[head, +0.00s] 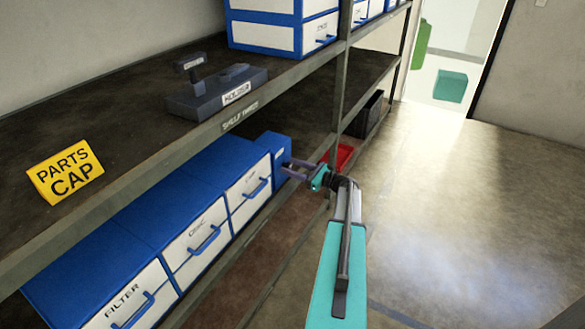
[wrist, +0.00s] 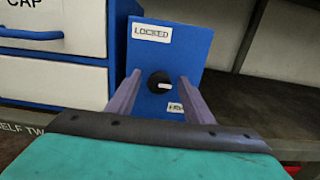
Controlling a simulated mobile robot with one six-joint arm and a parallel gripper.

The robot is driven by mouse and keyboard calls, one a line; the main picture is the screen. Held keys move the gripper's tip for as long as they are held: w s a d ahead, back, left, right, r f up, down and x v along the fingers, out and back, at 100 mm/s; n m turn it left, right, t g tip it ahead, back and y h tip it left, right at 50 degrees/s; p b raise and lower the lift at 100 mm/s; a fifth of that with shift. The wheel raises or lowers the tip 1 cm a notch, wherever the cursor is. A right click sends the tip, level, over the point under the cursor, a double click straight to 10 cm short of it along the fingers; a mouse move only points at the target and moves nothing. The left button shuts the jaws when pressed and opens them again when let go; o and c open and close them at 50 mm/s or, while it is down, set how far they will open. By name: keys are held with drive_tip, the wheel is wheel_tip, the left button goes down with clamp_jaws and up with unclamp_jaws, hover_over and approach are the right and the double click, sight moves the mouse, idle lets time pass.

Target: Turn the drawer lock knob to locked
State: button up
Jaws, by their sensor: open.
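The drawer lock knob (wrist: 159,82) is a round black knob with a white pointer mark, on the face of a blue lock box (wrist: 195,50). A LOCKED label (wrist: 152,33) is above the knob, and a second label (wrist: 175,107) at lower right is partly hidden by a finger. The white mark points right, towards neither label exactly. My gripper (wrist: 157,92) is open, its two fingers either side of the knob in the picture; I cannot tell whether they touch it. In the head view my gripper (head: 291,169) is at the blue lock box (head: 276,148), and the knob is hidden.
White-and-blue drawers (head: 195,240) with blue handles stand left of the lock box. Above is a shelf with a grey holder (head: 215,95) and a yellow PARTS CAP sign (head: 65,171). A red bin (head: 340,157) is behind my gripper. The floor at right is clear.

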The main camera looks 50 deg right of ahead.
drive_tip(key=c, duration=1)
drive_tip(key=shift+c, duration=0.2)
drive_tip(key=shift+f+n+b, duration=0.15)
drive_tip(key=shift+n+b, duration=0.35)
drive_tip(key=shift+b, duration=0.35)
drive_tip(key=shift+a+f+n+b, duration=0.1)
drive_tip(key=shift+n+b, duration=0.8)
drive_tip(key=shift+b, duration=0.35)
drive_tip(key=n+b, duration=1.5)
drive_tip(key=b, duration=0.3)
drive_tip(key=shift+a, duration=0.1)
